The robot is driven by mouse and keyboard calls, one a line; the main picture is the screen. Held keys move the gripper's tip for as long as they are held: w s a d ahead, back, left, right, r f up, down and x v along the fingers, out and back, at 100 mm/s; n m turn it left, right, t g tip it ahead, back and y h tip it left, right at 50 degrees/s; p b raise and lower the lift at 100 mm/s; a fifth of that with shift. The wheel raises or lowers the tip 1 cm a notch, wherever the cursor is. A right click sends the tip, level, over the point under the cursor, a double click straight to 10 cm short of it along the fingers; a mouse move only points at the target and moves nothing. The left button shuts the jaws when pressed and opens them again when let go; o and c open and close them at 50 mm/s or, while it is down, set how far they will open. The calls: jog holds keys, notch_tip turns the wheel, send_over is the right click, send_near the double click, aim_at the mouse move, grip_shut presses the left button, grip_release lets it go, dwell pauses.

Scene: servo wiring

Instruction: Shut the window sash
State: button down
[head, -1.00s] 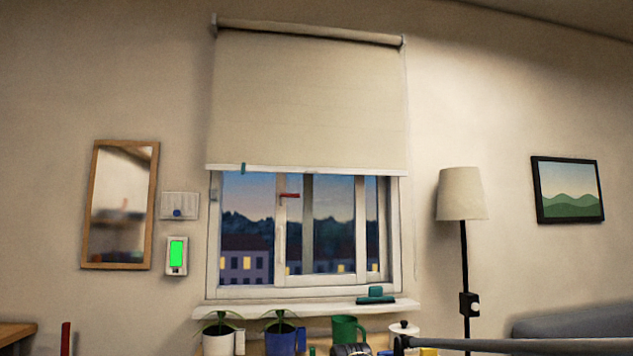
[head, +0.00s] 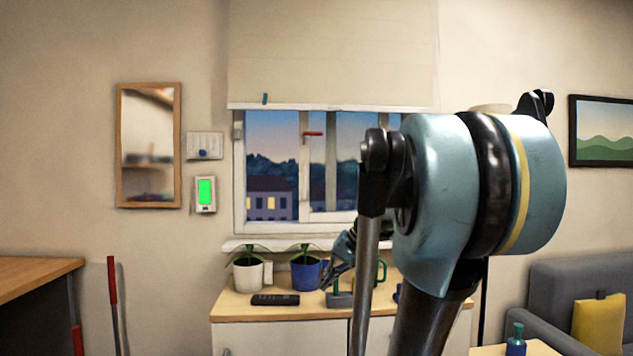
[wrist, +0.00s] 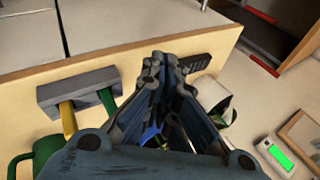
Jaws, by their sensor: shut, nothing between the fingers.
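The window sash (head: 305,185) is in the head view, a pale frame with a red handle (head: 312,134) on its left stile. That stile stands near the middle of the window opening, with clear glass and a dusk skyline to its left. My arm hides the right part of the window. My gripper (head: 337,278) is low in front of the sill and the blue pot, below and apart from the sash and handle. In the wrist view my gripper (wrist: 165,62) is shut and empty, pointing down over the cabinet top. The sash is not seen there.
Potted plants in a white pot (head: 248,275) and a blue pot (head: 303,273), a remote (head: 275,300) and a grey block with coloured rods (wrist: 82,98) crowd the cabinet top (head: 228,305). A roller blind (head: 330,55) covers the upper window.

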jog(key=w+d+r+m+t+y, duration=0.1)
jog(key=w+d+r+t+y, duration=0.2)
jog(key=w+r, duration=0.75)
jog(key=w+d+r+m+t+y, duration=0.25)
jog(key=w+d+r, duration=0.45)
jog(key=w, duration=0.6)
jog(key=w+d+r+m+t+y, duration=0.1)
jog(key=w+d+r+y, duration=0.2)
jog(key=w+r, duration=0.75)
jog(key=s+a+x, duration=0.1)
jog(key=s+x, duration=0.1)
jog(key=x, duration=1.1)
jog(key=shift+a+r, duration=0.15)
jog(key=shift+a, duration=0.15)
